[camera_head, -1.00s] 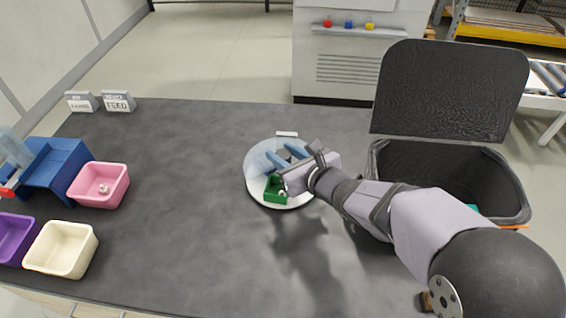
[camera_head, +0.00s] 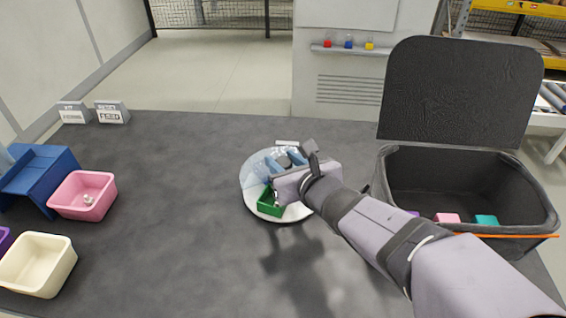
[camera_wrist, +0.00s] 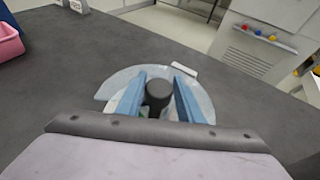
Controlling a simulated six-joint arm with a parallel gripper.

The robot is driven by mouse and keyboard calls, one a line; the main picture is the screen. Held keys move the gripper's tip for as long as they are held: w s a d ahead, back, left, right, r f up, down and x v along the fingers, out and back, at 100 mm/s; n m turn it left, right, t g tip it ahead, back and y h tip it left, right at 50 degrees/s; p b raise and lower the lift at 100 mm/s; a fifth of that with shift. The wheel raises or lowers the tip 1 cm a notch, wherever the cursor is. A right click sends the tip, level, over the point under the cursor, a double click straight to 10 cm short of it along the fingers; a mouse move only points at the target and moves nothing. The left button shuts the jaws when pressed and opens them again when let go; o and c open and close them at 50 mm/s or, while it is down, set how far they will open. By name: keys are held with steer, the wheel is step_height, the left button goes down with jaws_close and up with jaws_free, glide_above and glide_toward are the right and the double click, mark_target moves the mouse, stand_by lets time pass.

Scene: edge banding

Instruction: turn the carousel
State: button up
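The carousel (camera_head: 251,202) is a round white disc on the dark table, with a clear pale-blue cover over part of it. A dark knob (camera_wrist: 158,94) stands at its middle. A green bin (camera_head: 269,204) sits on the disc's near side, partly hidden by my gripper. My gripper (camera_head: 284,163) is over the carousel. In the wrist view its two blue fingers (camera_wrist: 160,88) stand apart on either side of the knob. A narrow gap seems to show beside the knob, so the fingers look open around it. Contact is hard to judge.
A lidded black box (camera_head: 392,225) stands open at right, with coloured pieces inside. Pink (camera_head: 75,208) and cream (camera_head: 32,282) bins and a blue holder (camera_head: 38,188) are at left. FEED sign (camera_head: 112,116) is at back left. Table between is clear.

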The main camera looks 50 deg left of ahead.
steer(key=o, duration=0.3)
steer(key=shift+r, duration=0.15)
steer(key=shift+d, duration=0.1)
steer(key=v, duration=0.7)
steer(key=shift+d, duration=0.1)
